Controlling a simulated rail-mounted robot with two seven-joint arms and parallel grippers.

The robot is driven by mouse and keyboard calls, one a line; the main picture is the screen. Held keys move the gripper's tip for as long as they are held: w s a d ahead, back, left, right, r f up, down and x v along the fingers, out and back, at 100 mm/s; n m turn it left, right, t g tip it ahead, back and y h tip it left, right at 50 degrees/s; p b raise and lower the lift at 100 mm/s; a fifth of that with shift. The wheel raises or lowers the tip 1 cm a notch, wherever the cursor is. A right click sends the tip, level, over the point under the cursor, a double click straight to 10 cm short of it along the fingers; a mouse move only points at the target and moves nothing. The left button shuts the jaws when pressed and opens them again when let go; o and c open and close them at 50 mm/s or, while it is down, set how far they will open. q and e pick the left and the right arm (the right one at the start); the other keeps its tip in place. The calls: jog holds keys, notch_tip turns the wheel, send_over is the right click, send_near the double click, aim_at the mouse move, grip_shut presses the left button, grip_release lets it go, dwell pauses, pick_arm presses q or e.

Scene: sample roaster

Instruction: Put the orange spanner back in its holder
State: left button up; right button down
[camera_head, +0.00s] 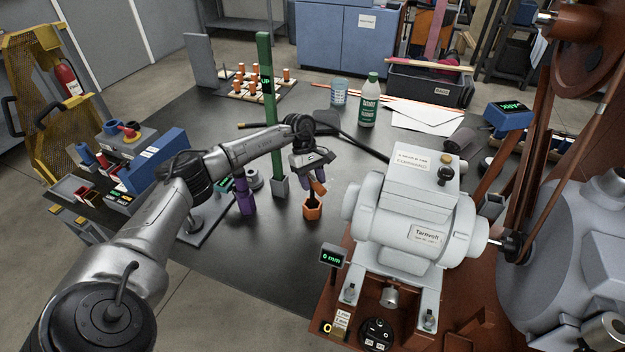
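An orange holder (312,209) stands on the dark bench, left of the grey motor. My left gripper (314,178) points down just above it. The gripper seems shut on the orange spanner (319,188), of which a short, tilted orange piece shows between and below the fingers. The rest of the spanner is hidden by the gripper. I cannot tell whether the spanner's lower end touches the holder or is inside it. My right gripper is not in view.
A green post (267,110) marked UP stands left of my gripper, near a purple holder (244,196). The grey motor (418,216) is close on the right. A green-labelled bottle (369,103) and a blue cup (339,92) stand behind. Bare bench lies in front of the holder.

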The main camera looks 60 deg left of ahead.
pick_arm(q)
jog(key=shift+o, duration=1.1)
jog(key=shift+r, duration=0.1)
jog(key=shift+r, duration=0.35)
jog(key=r+p, duration=0.1)
jog(key=r, duration=0.1)
jog(key=d+r+p, duration=0.1)
jog(key=r, duration=0.1)
jog(key=shift+w, duration=0.15)
jog(key=w+d+r+p, duration=0.2)
jog(key=d+r, duration=0.4)
jog(key=d, duration=0.4)
jog(key=shift+w+p, duration=0.4)
jog(key=shift+w, duration=0.2)
jog(key=shift+d, duration=0.1)
